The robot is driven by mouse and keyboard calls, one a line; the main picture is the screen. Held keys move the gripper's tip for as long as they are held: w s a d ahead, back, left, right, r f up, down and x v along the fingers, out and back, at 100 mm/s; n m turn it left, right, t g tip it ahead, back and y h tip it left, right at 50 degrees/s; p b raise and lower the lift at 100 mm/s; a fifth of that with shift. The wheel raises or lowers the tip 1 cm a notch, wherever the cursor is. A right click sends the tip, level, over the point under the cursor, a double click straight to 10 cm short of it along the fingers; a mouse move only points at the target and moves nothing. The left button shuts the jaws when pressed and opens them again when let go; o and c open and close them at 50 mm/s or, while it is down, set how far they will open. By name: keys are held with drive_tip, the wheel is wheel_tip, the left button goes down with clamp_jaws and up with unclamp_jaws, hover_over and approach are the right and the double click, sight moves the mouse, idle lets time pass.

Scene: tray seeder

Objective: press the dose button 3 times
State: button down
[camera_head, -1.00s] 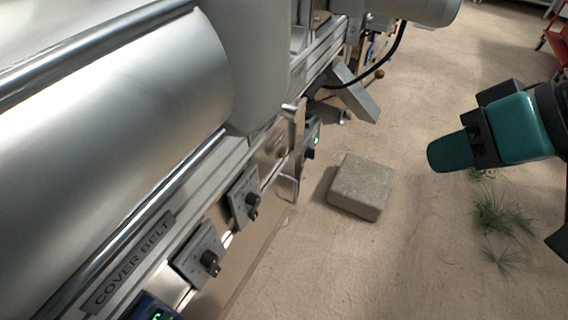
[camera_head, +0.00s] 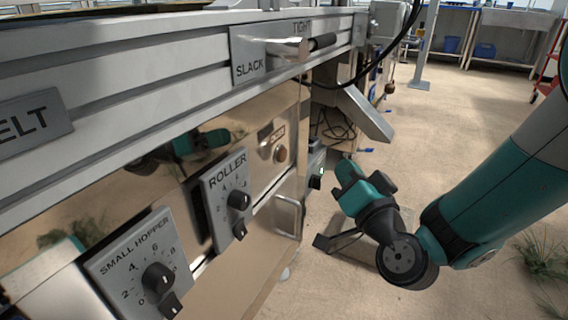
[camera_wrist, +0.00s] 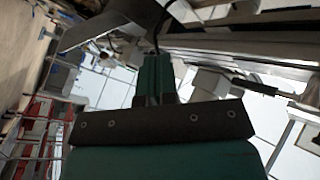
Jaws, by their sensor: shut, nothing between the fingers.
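No button labelled dose can be made out in either view. A round brass-coloured knob (camera_head: 281,154) sits under a small plate on the panel, left of my gripper and apart from it. The lettering on that plate is too small to read.
The panel carries a ROLLER dial (camera_head: 238,200) and a SMALL HOPPER dial (camera_head: 158,277). A SLACK/TIGHT handle (camera_head: 288,50) and a metal pull handle (camera_head: 288,216) stick out. A slanted metal chute (camera_head: 365,113) and black cable are beyond. Open floor lies right.

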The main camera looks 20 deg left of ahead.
sight(282, 155)
drive_tip(key=w+a+p, duration=0.1)
drive_tip(key=a+p, duration=0.7)
drive_tip(key=p, duration=1.1)
drive_tip(key=shift+w+a+r, duration=0.15)
drive_tip(key=shift+a+r, duration=0.1)
drive_tip(key=shift+a+f, duration=0.1)
drive_tip(key=shift+f, duration=0.15)
idle(1.6)
idle(0.7)
